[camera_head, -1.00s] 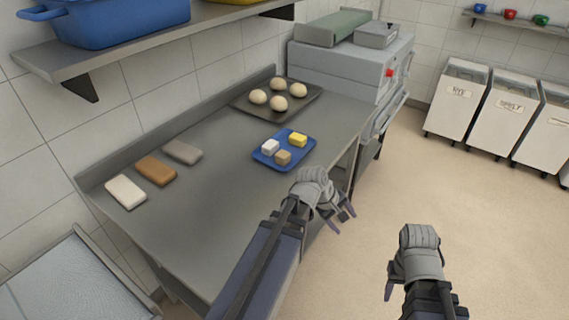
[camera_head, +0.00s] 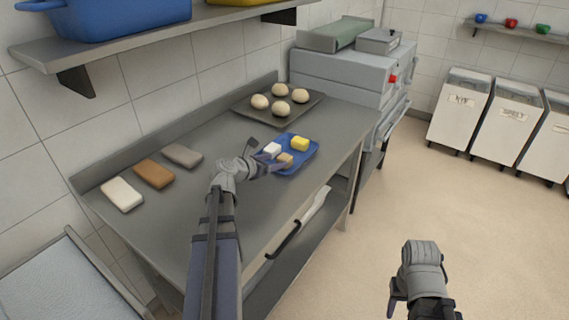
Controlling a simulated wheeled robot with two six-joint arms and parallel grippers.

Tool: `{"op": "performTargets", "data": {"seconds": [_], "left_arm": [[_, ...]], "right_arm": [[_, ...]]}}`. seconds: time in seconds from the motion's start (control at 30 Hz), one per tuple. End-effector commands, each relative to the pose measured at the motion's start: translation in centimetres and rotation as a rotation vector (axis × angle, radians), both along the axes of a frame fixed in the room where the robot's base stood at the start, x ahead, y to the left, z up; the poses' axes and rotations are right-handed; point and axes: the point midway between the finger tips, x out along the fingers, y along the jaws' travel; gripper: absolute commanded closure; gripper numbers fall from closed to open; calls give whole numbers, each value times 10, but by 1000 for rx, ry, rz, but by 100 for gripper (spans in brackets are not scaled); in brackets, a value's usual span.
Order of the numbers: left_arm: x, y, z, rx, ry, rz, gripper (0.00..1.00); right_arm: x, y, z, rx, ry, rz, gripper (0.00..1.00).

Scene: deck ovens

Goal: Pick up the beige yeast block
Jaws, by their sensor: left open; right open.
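The beige yeast block (camera_head: 286,158) sits at the near side of a blue tray (camera_head: 300,164) on the steel counter. A white block (camera_head: 272,149) and a yellow block (camera_head: 299,143) share the tray. My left gripper (camera_head: 266,155) is open, with its fingers at the tray's left edge beside the white and beige blocks. One finger partly covers the beige block's near side. Whether it touches the block I cannot tell. My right gripper (camera_head: 398,292) hangs over the floor at the lower right, open, away from the counter.
A dark baking tray (camera_head: 243,111) with several dough balls lies behind the blue tray. White, brown and grey slabs (camera_head: 154,174) lie at the counter's left. A deck oven (camera_head: 340,80) stands at the counter's far end. A shelf overhangs the back left.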

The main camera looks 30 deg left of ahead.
Motion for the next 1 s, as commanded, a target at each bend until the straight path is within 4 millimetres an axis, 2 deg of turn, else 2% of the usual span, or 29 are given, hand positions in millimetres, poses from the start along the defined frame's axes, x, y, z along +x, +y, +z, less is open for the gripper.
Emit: {"op": "performTargets", "data": {"seconds": [0.1, 0.37, 0.7, 0.9, 1.0], "left_arm": [[13, -1, -7, 1, 0, -1, 29], [22, -2, -10, 1, 0, -3, 29], [62, -6, -26, 2, 1, -3, 29], [62, -7, -25, 2, 1, -2, 29], [62, -7, -25, 2, 1, -2, 38]], "right_arm": [[0, 0, -7, 0, 0, 0, 50], [0, 0, -10, 0, 0, 0, 50], [0, 0, -26, 0, 0, 0, 50], [0, 0, -25, 0, 0, 0, 50], [0, 0, -25, 0, 0, 0, 50]]}}
